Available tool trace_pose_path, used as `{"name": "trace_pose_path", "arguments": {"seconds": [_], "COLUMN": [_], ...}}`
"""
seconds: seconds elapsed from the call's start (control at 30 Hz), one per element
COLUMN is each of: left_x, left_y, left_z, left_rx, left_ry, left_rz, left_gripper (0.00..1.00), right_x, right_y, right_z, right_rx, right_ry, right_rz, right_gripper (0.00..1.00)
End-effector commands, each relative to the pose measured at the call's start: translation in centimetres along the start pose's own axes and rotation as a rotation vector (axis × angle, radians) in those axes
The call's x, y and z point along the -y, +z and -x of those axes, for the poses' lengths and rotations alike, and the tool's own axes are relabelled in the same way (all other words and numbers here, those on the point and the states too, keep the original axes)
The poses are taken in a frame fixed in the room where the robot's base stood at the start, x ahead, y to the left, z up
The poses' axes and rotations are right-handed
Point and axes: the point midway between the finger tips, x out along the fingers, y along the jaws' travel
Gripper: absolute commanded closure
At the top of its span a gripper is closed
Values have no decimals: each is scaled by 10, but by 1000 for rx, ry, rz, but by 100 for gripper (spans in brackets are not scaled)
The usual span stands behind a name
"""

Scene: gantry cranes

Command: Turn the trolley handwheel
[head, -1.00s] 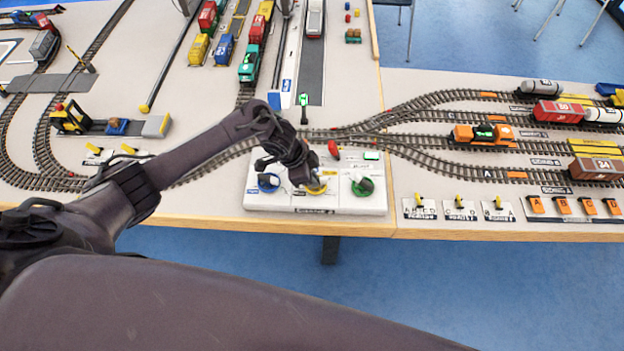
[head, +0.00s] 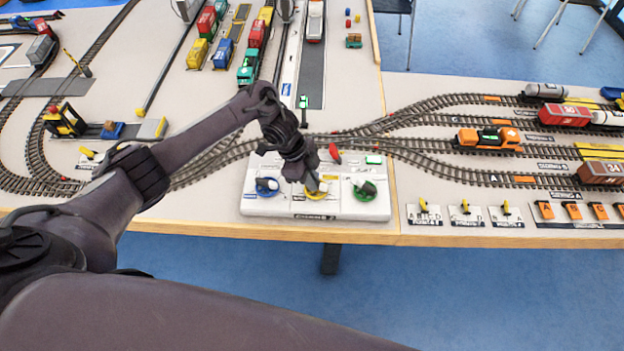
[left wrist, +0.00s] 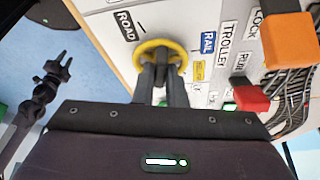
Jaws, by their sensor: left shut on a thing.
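The yellow handwheel (head: 321,192) is the middle of three wheels on a white control panel (head: 290,208) at the table's front edge. My left gripper (head: 309,187) reaches down onto it from above and partly hides it. In the left wrist view the yellow wheel rim (left wrist: 143,47) shows around the fingers of my left gripper (left wrist: 161,62), which are shut on its middle part. A label reading TROLLEY lies to the right of it there. What seems to be my right gripper (left wrist: 62,67) hangs over the floor at the left of that view, too small to judge its fingers.
A blue wheel (head: 267,185) and a green wheel (head: 364,189) flank the yellow one closely. A red lever (head: 335,153) stands behind on the panel. Tracks with wagons, including an orange locomotive (head: 487,138), run behind and to the right.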

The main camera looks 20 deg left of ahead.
Motion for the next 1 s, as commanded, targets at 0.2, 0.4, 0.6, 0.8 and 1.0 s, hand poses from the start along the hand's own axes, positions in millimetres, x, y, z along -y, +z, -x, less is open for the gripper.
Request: {"name": "trace_pose_path", "arguments": {"seconds": [0.2,0.4,0.6,0.8,1.0], "left_x": [0,0,0,1,1], "left_y": [0,0,0,0,1], "left_z": [1,0,0,16,51], "left_rx": [1,1,0,0,1], "left_ry": [-1,-1,-1,-4,-4], "left_rz": [-2,-1,-1,-2,-2], "left_gripper": [88,67,67,67,67], "right_x": [0,0,0,0,0], "right_y": [0,0,0,0,1], "right_z": [0,0,0,-3,-9], "right_rx": [0,0,0,0,0], "right_ry": [0,0,0,0,0], "right_rz": [0,-1,-1,-1,-1], "right_gripper": [67,67,67,67,67]}}
